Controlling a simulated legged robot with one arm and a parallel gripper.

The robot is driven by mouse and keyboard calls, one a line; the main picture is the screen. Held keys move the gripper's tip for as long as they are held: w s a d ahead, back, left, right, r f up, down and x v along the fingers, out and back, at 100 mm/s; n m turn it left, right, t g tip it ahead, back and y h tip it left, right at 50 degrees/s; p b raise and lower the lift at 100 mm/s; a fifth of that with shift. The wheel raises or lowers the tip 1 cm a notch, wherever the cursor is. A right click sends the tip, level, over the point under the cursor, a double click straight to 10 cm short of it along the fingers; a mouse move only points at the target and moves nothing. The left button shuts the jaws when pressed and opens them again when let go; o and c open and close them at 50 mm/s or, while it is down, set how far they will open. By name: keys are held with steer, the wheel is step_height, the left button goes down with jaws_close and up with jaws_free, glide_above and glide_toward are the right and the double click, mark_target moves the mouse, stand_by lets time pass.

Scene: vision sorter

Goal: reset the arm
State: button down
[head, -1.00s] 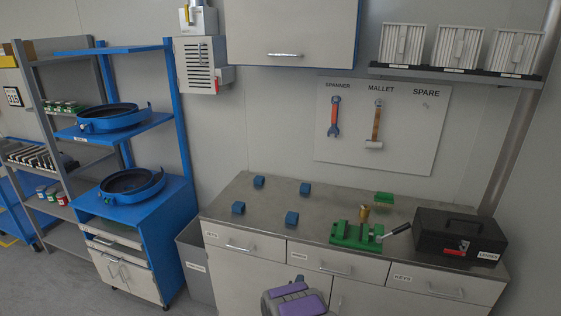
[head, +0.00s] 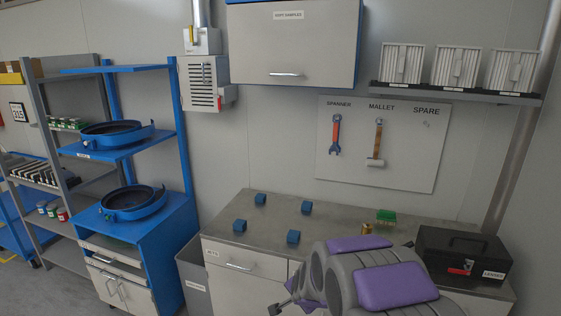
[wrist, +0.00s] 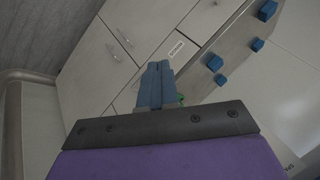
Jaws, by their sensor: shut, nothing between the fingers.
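My gripper (wrist: 157,68) shows in the wrist view with its two blue-grey fingers pressed together and nothing between them. It points at the drawer fronts of the workbench, clear of them as far as I can see. In the head view my grey and purple arm is folded in front of the bench's right half. It hides most of the green fixture there and some drawers. A bit of green (wrist: 181,98) shows beside the fingers in the wrist view.
Several blue blocks (head: 306,207) stand on the steel workbench (head: 240,226). A brass piece (head: 367,229), a green block (head: 386,216) and a black toolbox (head: 462,254) are at the right. Blue shelving (head: 180,130) stands left, a grey bin (head: 193,270) beside the bench.

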steer(key=s+d+r+n+g, duration=0.3)
steer(key=s+r, duration=0.1)
steer(key=s, duration=1)
steer(key=s+d+r+n+g, duration=0.3)
steer(key=s+r, duration=0.1)
steer(key=s, duration=1.1)
steer(key=s+d+r+n+g+h, duration=0.1)
steer(key=s+d+r+n+g, duration=0.2)
steer(key=s, duration=1.1)
steer(key=shift+s+r+n, duration=0.2)
steer(key=shift+r+n, duration=0.2)
steer(key=shift+r, duration=0.05)
